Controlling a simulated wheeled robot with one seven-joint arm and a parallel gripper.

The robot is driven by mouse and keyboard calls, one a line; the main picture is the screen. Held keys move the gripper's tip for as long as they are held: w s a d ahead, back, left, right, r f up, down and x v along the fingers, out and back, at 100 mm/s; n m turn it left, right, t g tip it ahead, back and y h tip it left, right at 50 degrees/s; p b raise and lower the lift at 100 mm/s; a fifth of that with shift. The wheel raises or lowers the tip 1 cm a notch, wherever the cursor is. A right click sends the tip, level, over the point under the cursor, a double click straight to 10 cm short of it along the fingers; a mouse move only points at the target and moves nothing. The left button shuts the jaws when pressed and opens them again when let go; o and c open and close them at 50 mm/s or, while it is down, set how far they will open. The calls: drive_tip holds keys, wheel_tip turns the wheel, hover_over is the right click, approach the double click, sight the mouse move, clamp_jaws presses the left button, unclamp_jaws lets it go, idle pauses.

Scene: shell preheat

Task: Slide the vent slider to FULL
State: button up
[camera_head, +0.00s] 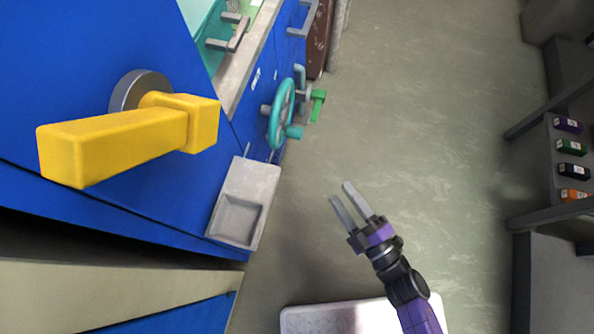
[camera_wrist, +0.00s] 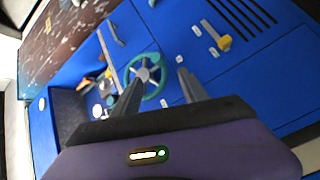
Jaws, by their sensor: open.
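My gripper (camera_head: 340,192) is open and empty, in free air over the floor, to the right of the blue cabinet in the head view. In the wrist view its two fingers (camera_wrist: 160,76) are apart, pointing toward the blue cabinet front (camera_wrist: 275,75). A yellow handle (camera_wrist: 225,42) sits beside dark vent slots (camera_wrist: 238,14), with small white labels near it. It may be the vent slider, but I cannot tell for sure, and the labels are unreadable. My gripper is apart from it. A large yellow handle (camera_head: 120,140) on a round grey mount stands close in the head view.
A teal handwheel (camera_head: 282,115) and a green handle (camera_head: 317,103) stick out from the cabinet. A grey recessed box (camera_head: 240,205) is at its near end. A shelf at the right holds several small coloured boxes (camera_head: 570,147). The floor (camera_head: 420,120) between is clear.

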drive_tip(key=w+a+f+n+g+y+b, duration=0.25)
drive_tip(key=w+a+f+n+b, duration=0.2)
drive_tip(key=f, duration=0.35)
drive_tip(key=w+a+f+n+g+y+b, duration=0.1)
drive_tip(key=w+a+f+n+y+b, duration=0.3)
drive_tip(key=f, duration=0.5)
drive_tip(key=w+a+h+b, duration=0.1)
drive_tip(key=w+a+b, duration=0.1)
drive_tip(key=w+a, duration=0.3)
drive_tip(key=shift+w+a+b, duration=0.35)
drive_tip(key=shift+a+b, duration=0.05)
drive_tip(key=shift+a, duration=0.8)
drive_tip(key=shift+g, duration=0.25)
clamp_jaws()
drive_tip(key=shift+h, duration=0.25)
